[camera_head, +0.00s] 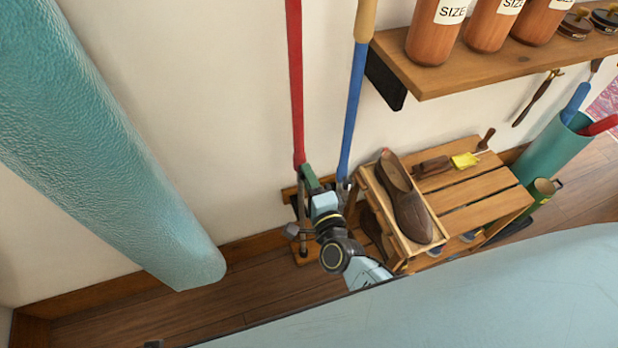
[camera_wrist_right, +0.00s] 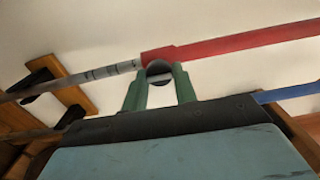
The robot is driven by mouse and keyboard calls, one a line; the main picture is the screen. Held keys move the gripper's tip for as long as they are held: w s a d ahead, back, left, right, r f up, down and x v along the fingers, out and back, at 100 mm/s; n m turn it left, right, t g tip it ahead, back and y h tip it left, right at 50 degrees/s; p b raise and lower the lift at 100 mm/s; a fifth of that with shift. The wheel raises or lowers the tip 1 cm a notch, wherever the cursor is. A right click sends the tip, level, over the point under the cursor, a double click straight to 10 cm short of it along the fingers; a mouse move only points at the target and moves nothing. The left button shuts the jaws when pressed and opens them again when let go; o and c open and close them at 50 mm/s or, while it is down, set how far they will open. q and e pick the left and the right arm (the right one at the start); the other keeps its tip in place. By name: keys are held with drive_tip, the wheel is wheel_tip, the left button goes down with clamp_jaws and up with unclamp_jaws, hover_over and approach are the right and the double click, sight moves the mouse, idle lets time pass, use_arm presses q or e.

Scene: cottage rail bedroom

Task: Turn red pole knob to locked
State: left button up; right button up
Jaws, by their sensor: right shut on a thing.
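The red pole (camera_head: 295,80) stands against the wall, and its red sleeve also shows in the right wrist view (camera_wrist_right: 235,45). A grey lower section with dark marks (camera_wrist_right: 105,72) comes out of the sleeve's end. The dark round knob (camera_wrist_right: 158,68) sits at that end, between the green fingers of my right gripper (camera_wrist_right: 160,82). My right gripper (camera_head: 309,180) is shut on the knob at the lower end of the red sleeve. The knob's marking cannot be read. My left gripper is not in view.
A blue pole (camera_head: 354,110) stands close to the right of the red one. A slatted wooden bench (camera_head: 480,190) with a brown shoe (camera_head: 403,200) is right of my gripper. A wooden shelf (camera_head: 490,68) with orange bottles (camera_head: 437,35) is above.

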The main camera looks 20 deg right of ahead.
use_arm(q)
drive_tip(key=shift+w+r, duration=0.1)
use_arm(e)
drive_tip(key=o, duration=1)
drive_tip(key=shift+c, duration=0.2)
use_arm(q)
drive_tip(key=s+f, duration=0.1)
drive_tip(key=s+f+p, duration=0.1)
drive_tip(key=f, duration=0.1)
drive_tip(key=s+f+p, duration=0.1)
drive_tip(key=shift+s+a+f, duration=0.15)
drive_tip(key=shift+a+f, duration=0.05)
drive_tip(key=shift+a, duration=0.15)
use_arm(e)
drive_tip(key=s, duration=1.3)
drive_tip(key=shift+s+d, duration=0.2)
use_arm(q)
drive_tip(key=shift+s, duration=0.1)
